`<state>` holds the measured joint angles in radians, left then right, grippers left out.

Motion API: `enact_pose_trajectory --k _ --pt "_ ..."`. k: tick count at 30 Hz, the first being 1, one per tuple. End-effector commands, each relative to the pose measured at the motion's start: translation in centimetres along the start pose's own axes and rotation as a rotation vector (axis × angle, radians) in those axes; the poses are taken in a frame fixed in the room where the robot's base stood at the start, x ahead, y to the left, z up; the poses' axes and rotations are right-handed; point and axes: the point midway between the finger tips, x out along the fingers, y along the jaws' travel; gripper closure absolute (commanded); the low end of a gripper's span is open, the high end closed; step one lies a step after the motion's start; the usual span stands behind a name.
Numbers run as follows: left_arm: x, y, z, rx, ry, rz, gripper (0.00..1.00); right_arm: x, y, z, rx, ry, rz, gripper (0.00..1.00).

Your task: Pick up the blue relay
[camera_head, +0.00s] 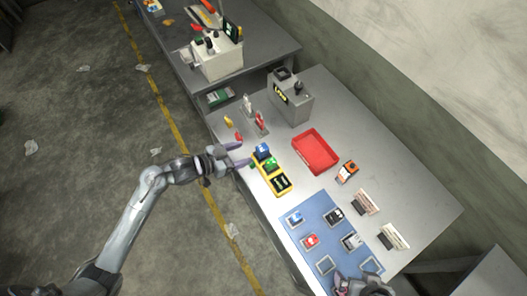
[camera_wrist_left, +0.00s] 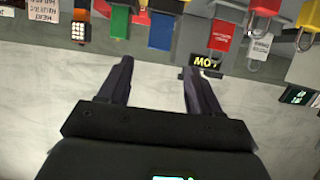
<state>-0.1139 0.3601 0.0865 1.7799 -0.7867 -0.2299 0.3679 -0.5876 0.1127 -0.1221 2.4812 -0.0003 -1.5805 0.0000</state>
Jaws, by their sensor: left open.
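A blue relay (camera_head: 262,151) sits at the far end of a yellow holder (camera_head: 284,191), beside a green block (camera_head: 271,163). My left gripper (camera_head: 240,155) is open and empty, with its fingers pointing toward the blue relay from the left, apart from it. In the left wrist view the blue relay (camera_wrist_left: 163,32) shows beyond and between the open fingers of my left gripper (camera_wrist_left: 158,75), with the green block (camera_wrist_left: 120,22) to its left. My right gripper (camera_head: 362,286) is partly in view at the bottom edge; its fingers are not clear.
A red tray (camera_head: 315,152) stands right of the holder. A grey box (camera_head: 290,100) and red and white tags (camera_head: 260,122) stand behind. A blue mat (camera_head: 318,222) holds several small parts, one of them blue-topped (camera_head: 295,217). An orange-black device (camera_head: 347,171) lies near the tray.

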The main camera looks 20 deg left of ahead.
Motion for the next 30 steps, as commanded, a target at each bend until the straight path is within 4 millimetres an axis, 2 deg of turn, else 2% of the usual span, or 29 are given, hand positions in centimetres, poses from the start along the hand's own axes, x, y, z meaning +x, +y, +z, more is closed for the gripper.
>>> enact_pose_trajectory --k 3,11,21,30 --pt "1.3 0.0 -0.1 -0.001 0.001 0.001 0.36 -0.1 0.1 -0.3 0.001 0.006 0.002 0.00" --pt "2.7 0.1 0.0 -0.002 0.000 0.000 0.36 -0.3 0.2 -0.3 -0.003 0.007 0.005 0.00" --pt "6.6 0.4 0.3 -0.001 -0.001 0.000 0.36 -0.5 0.5 -0.4 -0.010 0.005 0.013 0.00" --pt "7.0 0.4 0.4 0.001 -0.002 0.000 0.36 -0.5 0.4 -0.4 -0.007 0.006 0.010 0.00"
